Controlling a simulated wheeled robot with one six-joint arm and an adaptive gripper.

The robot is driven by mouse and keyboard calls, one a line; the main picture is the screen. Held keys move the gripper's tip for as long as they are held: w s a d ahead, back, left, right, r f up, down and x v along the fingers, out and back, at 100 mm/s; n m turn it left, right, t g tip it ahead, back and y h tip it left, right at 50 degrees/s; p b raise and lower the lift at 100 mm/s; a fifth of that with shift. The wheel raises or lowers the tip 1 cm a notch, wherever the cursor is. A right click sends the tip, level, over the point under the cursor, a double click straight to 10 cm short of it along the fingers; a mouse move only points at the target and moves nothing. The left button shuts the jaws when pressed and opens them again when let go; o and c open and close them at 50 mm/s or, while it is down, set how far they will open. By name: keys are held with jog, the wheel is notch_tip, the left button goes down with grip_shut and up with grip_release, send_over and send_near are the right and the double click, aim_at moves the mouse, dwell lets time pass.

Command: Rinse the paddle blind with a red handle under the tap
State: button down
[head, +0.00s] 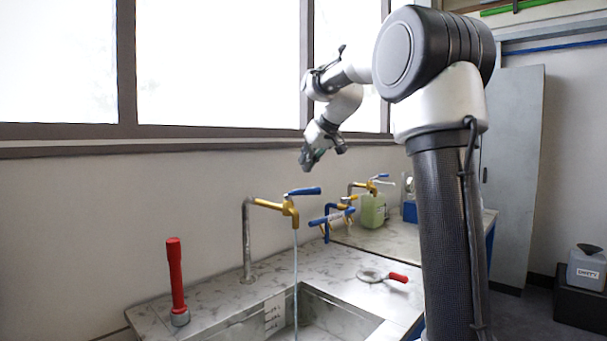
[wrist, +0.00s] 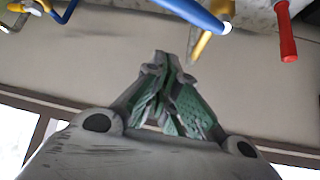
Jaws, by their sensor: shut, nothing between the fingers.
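The paddle blind (head: 371,275), a flat grey disc with a red handle, lies on the counter right of the sink basin, handle pointing right. The tap (head: 291,207) is a brass spout with a blue lever on a grey upright pipe. A thin stream of water falls from it into the sink (head: 335,318). My gripper (head: 310,165) hangs in the air above and behind the tap, well away from the paddle blind. In the wrist view its green-padded fingers (wrist: 166,60) are together and empty. The paddle blind cannot be made out in the wrist view.
An upright red-handled tool (head: 175,278) with a grey foot stands left of the sink; it also shows in the wrist view (wrist: 285,35). Further taps (head: 368,186) and a green canister (head: 373,210) are at the back. The counter around the paddle blind is clear.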

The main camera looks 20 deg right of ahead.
aim_at(317, 191)
jog(key=shift+a+v, duration=0.25)
jog(key=shift+v, duration=0.85)
jog(key=s+f+m+g+h, duration=0.2)
jog(key=s+g, duration=0.1)
jog(key=s, duration=1)
jog(key=shift+m, duration=0.5)
jog(key=w+f, duration=0.3)
jog(key=f, duration=0.1)
jog(key=w+f, duration=0.4)
jog(key=shift+w+d, duration=0.1)
jog(key=shift+w+r, duration=0.15)
jog(key=shift+w, duration=0.35)
